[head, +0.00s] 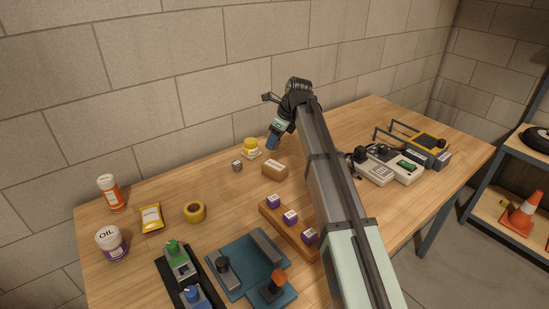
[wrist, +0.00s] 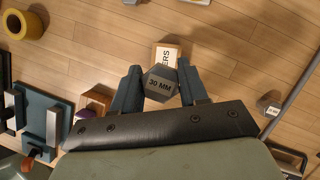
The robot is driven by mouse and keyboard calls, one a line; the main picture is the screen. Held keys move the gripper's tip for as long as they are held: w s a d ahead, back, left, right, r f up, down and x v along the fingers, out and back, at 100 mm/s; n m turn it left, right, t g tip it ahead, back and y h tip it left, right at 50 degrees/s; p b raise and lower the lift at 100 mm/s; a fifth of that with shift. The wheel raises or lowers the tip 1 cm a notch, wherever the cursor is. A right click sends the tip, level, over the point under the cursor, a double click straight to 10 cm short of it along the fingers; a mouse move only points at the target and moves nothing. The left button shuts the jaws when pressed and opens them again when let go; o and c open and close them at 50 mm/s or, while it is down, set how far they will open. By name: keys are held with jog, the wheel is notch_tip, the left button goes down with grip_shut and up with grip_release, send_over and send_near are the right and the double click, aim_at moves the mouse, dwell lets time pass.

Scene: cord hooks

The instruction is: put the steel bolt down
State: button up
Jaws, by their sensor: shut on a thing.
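My gripper (head: 273,141) hangs above the back of the wooden table, in front of the block wall. In the wrist view my gripper (wrist: 160,88) is shut on the steel bolt (wrist: 159,84). Its grey hexagonal head, marked 30 MM, faces the camera between the two blue fingers. The bolt's shank is hidden below the head. A cardboard box (head: 275,168) lies on the table close to the gripper in the head view. In the wrist view the box (wrist: 166,54) shows partly behind the bolt head.
A small grey block (head: 237,166) and a yellow-topped container (head: 251,146) stand near the gripper. Yellow tape (head: 195,211) lies further left. A wooden rack (head: 272,217) with purple blocks and a blue fixture (head: 227,274) are in front. Bare wood lies between tape and box.

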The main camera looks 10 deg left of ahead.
jog(key=shift+f, duration=3.4)
jog(key=shift+f, duration=0.15)
jog(key=o, duration=1.1)
jog(key=v, duration=1.2)
jog(key=shift+d, duration=0.1)
